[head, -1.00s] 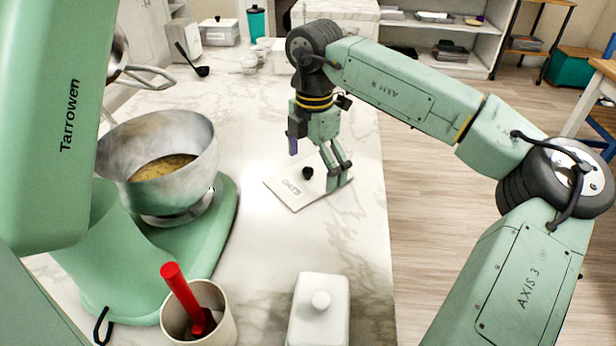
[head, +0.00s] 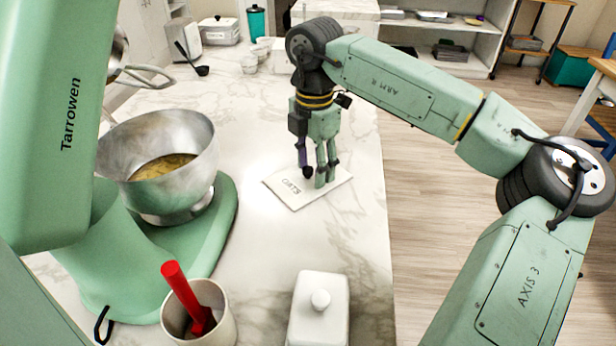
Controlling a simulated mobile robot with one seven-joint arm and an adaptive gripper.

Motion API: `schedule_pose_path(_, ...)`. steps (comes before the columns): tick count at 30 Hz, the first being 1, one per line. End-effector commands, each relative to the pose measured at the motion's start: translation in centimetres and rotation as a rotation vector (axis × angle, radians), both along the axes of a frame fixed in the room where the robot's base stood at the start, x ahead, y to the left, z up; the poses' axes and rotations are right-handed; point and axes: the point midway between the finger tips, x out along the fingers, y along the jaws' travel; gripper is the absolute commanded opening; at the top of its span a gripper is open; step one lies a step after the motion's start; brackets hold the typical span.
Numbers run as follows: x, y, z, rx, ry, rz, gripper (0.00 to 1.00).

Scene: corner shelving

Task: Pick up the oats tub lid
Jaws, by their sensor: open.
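The oats tub lid (head: 309,195) is a flat white square plate lettered "OATS", with a dark round knob (head: 308,172). It lies on the marble counter right of the mixer. My gripper (head: 314,176) points straight down over the lid, open, with fingers on the left and right of the knob. The fingers partly hide the knob and the lid's back part. Whether any finger touches the knob, I cannot tell.
A green stand mixer with a steel bowl (head: 163,165) stands to the left. In front are a cup (head: 222,322) with a red-handled utensil and a white lidded dish (head: 318,310). The counter's right edge lies close to the lid.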

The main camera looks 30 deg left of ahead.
Motion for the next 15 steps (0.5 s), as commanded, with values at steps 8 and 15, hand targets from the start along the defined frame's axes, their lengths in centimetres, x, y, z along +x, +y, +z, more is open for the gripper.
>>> schedule_pose_path(8, 0.00, 0.05, -0.31, 0.001, 0.002, 0.000, 0.20)
schedule_pose_path(15, -0.02, 0.08, -0.42, 0.000, 0.003, 0.000, 0.04)
